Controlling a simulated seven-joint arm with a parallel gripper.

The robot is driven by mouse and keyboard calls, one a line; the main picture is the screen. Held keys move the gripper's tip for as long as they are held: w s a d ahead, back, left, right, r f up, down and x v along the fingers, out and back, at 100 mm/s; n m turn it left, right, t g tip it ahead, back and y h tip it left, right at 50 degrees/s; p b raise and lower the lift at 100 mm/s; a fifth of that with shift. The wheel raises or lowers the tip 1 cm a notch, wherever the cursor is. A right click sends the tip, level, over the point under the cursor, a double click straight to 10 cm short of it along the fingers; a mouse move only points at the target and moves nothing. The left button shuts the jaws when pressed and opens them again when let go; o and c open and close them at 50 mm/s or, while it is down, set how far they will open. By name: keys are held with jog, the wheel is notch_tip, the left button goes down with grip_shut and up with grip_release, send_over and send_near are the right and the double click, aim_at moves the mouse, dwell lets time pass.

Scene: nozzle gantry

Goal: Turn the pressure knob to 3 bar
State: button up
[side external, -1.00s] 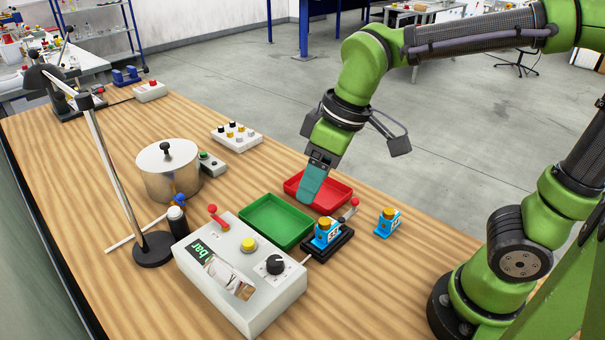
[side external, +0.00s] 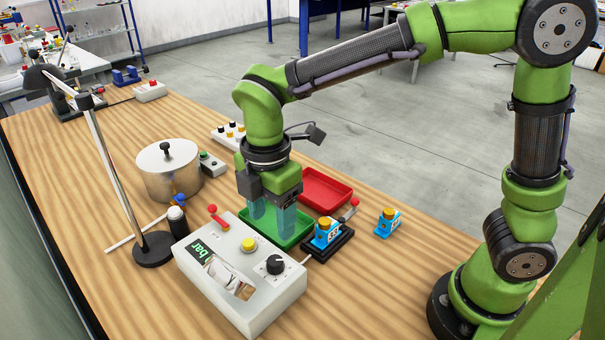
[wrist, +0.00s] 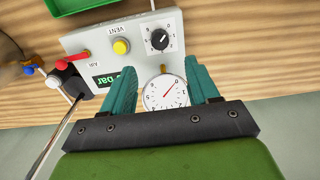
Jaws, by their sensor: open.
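The black pressure knob (side external: 274,264) sits on top of the white control box (side external: 262,315), near its right end. In the wrist view the knob (wrist: 159,39) has a numbered dial around it; its exact setting is too small to read surely. The round white gauge (wrist: 166,92) shows between my fingers in the wrist view, its needle slanting. The green "bar" display (side external: 201,250) is partly legible, its figure unclear. My gripper (side external: 272,217) is open and empty, pointing down over the green tray side of the box, apart from the knob.
A yellow VENT button (side external: 249,245) and a red lever (side external: 217,215) rise from the box. The green tray (side external: 298,236), red tray (side external: 325,190) and a blue part in a black fixture (side external: 322,248) stand nearby. A lamp stand (side external: 120,190) and steel pot (side external: 168,180) are left.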

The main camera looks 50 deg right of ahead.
aim_at(275, 260)
notch_tip(275, 260, down, 10)
jog(key=shift+f, duration=0.15)
dwell(0.3)
jog(key=c, duration=1)
jog(key=shift+c, duration=0.2)
